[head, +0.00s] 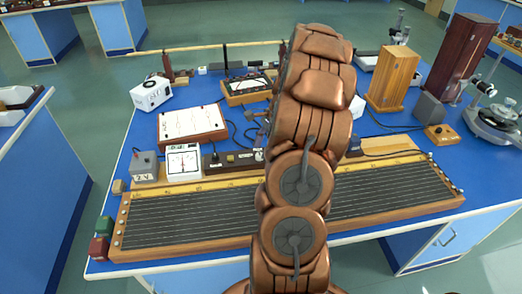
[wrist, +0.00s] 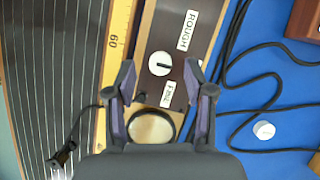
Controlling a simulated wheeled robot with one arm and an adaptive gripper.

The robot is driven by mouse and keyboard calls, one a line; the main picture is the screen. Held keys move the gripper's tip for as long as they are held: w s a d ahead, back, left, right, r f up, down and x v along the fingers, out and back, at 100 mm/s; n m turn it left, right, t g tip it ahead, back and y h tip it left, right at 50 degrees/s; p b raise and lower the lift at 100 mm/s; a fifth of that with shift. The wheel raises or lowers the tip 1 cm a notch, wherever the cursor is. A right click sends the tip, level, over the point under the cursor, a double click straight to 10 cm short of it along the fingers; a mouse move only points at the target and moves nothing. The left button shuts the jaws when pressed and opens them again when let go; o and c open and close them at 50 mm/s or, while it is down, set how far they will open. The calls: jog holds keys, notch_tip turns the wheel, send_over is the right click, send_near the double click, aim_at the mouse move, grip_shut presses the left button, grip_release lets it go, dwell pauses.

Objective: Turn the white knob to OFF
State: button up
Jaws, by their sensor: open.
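In the wrist view, a round white knob (wrist: 160,70) with a black pointer line sits on a dark panel. It lies between a label reading ROUGH (wrist: 187,30) and one that seems to read Fine (wrist: 167,95). No OFF mark is readable. My gripper (wrist: 159,64) is open and empty, its two fingertips on either side of the knob in the picture. I cannot tell whether they touch it or how high they are above it. In the head view my arm hides the gripper, and I cannot make out the knob.
A long wooden wire board (head: 190,220) with a yellow scale runs along the bench front. A pale round disc with a dark rim (wrist: 151,127) sits near the fingers. Black cables (wrist: 265,82) cross the blue bench. A white-faced meter (head: 183,161) and grey box (head: 145,168) stand left.

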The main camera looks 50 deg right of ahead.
jog(key=shift+n, duration=0.5)
notch_tip(320, 180, up, 6)
jog(key=shift+s+a+r+b, duration=0.1)
jog(key=shift+a+b, duration=0.05)
jog(key=shift+b, duration=0.65)
jog(key=a+r+n+g, duration=0.25)
jog(key=a+n, duration=0.45)
jog(key=a, duration=0.9)
jog(key=s+a+n+h+b, duration=0.1)
jog(key=s+a+n, duration=0.2)
jog(key=a, duration=0.3)
jog(key=s+a+r+n+h, duration=0.1)
jog(key=s+a+n, duration=0.3)
jog(key=a, duration=0.3)
jog(key=shift+s+a+g+b, duration=0.15)
jog(key=shift+s+g+b, duration=0.2)
jog(key=shift+s+b, duration=0.1)
